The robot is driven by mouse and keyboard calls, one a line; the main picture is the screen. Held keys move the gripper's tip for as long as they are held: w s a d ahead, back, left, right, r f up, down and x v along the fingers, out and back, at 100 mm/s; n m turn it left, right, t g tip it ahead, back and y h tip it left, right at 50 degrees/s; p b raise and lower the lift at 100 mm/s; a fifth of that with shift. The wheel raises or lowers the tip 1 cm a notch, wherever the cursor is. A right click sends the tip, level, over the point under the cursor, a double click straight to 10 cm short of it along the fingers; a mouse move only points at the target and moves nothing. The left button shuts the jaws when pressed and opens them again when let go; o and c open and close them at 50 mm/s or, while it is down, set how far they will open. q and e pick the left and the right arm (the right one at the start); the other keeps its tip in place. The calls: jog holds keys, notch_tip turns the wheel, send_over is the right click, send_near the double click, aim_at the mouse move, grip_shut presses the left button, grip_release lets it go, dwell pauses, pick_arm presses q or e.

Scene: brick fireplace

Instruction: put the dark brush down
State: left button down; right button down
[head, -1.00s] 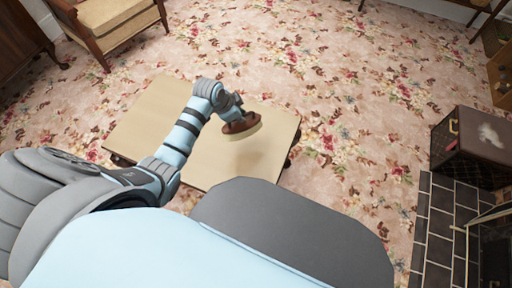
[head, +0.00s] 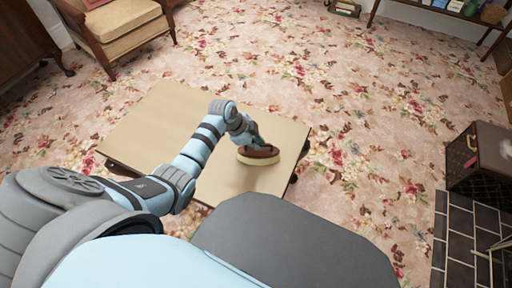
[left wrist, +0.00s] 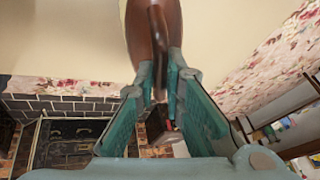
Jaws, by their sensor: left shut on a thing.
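The dark brush (head: 262,152) has a reddish-brown back and pale bristles along its lower side. My left gripper (head: 256,142) is shut on it from above. The brush is over the right part of the pale low table (head: 150,117), bristles down, touching the top or very close to it; I cannot tell which. In the left wrist view the brush's brown body (left wrist: 152,28) is between the fingertips, with the pale table top beyond it. My right gripper is not in view.
The left and middle of the table top are bare. A cushioned armchair (head: 122,28) stands at the back left. A dark case (head: 482,158) stands at the right by the black hearth tiles (head: 465,235). Floral carpet surrounds the table.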

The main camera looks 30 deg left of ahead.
pick_arm(q)
jog(key=shift+f, duration=0.45)
jog(key=shift+r, duration=0.1)
jog(key=c, duration=1.7)
grip_release()
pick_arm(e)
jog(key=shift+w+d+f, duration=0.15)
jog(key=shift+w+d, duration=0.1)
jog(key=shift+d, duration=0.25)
